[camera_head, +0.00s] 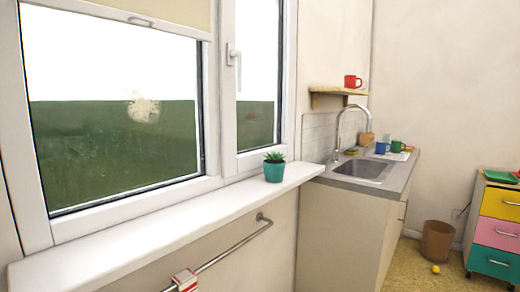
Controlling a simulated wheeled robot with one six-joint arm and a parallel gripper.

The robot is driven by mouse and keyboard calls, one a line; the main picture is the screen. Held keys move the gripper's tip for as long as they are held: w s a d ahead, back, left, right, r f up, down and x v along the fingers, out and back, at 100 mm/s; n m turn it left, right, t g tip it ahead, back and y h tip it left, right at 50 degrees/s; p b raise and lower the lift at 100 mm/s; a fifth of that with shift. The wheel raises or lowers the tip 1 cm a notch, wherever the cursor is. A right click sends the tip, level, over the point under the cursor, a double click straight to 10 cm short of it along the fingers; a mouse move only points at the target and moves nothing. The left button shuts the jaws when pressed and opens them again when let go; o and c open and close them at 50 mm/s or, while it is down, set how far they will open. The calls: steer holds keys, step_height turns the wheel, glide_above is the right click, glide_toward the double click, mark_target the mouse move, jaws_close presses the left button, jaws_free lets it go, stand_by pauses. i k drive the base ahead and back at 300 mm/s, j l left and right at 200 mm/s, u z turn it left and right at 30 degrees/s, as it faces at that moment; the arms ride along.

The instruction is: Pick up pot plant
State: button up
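The pot plant (274,168) is a small green succulent in a teal pot. It stands upright on the white windowsill (150,232), near the sill's right end and just below the window frame. Nothing touches it or hides it. My gripper is not in view.
A metal rail (236,252) runs below the sill with a red and white cloth (186,280) on it. To the right are a sink counter (368,172) with a tap and mugs, a bin (437,240), a yellow ball (436,269) and a coloured drawer unit (495,232).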

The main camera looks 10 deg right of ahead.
mark_target(274, 167)
steer(key=l, duration=0.5)
steer(key=i+l, duration=0.1)
steer(key=l, duration=0.25)
steer(key=i+l+u, duration=0.1)
steer(key=l, duration=0.2)
steer(key=i+l, duration=0.15)
steer(key=l, duration=0.2)
steer(key=i+l+u, duration=0.15)
steer(key=l, duration=0.2)
steer(key=i+u, duration=0.15)
steer(key=i, duration=0.85)
